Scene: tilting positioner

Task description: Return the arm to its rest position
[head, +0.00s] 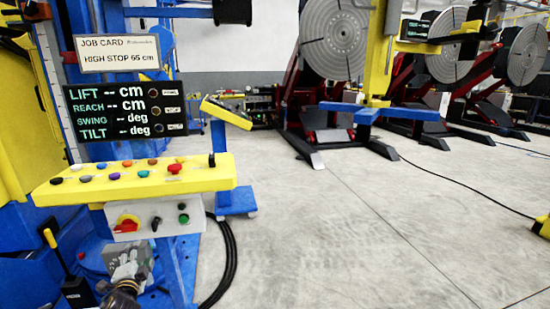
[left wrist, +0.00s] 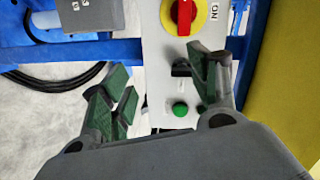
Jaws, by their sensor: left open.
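My left gripper (head: 128,268) is low at the left in the head view, just below the grey switch box (head: 158,232). In the left wrist view my left gripper (left wrist: 160,88) has its green-padded fingers spread apart with nothing between them. Beyond the fingers lies the box face, with a red rotary switch on a yellow plate (left wrist: 183,14), a black selector (left wrist: 181,69) and a green button (left wrist: 180,110). I cannot tell whether a finger touches the box. My right gripper is in neither view.
Above the box is a yellow panel (head: 140,181) with several coloured knobs. A black display (head: 125,110) shows dashes for lift, reach, swing and tilt; a job card (head: 117,53) reads high stop 65 cm. Black cables hang right of the box. Floor (head: 330,220) is open to the right.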

